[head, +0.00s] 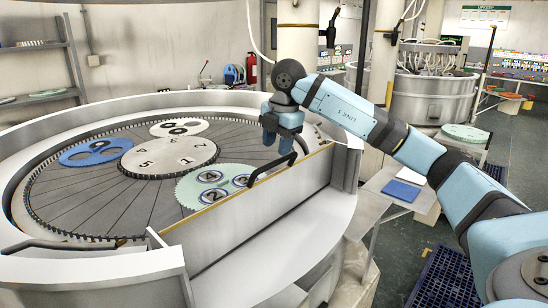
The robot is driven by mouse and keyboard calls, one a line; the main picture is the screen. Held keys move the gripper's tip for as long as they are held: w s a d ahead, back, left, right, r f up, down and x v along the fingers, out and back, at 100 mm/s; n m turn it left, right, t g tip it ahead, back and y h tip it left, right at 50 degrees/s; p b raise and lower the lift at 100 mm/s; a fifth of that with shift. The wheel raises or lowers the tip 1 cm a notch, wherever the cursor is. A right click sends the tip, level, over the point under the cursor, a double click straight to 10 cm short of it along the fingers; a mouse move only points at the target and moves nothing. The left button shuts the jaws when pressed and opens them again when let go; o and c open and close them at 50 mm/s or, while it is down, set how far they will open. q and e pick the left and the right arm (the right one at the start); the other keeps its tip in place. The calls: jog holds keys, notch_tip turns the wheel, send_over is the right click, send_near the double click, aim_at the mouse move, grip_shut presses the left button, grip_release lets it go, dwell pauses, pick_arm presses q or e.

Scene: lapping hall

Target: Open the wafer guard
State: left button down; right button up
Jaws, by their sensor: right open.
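The wafer guard appears to be the pale upright panel (250,209) with a yellow top edge, standing along the front right rim of the round lapping machine. A bent black handle (266,172) is at its top edge. My right gripper (279,150) reaches in from the right and points down just above and beyond the handle. It is open, with nothing seen between its fingers. Whether a finger touches the handle or panel is unclear. My left gripper is not in view.
Inside the machine, toothed discs, one blue (88,153) and one pale green (202,184), lie around a numbered centre plate (168,156). A black bar (58,245) lies at the front left rim. A side table with a blue pad (402,190) stands right.

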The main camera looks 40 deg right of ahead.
aim_at(274, 162)
jog(key=shift+w+f, duration=0.25)
jog(key=shift+f, duration=0.95)
jog(key=shift+w+f, duration=0.25)
jog(key=shift+f, duration=0.95)
grip_shut()
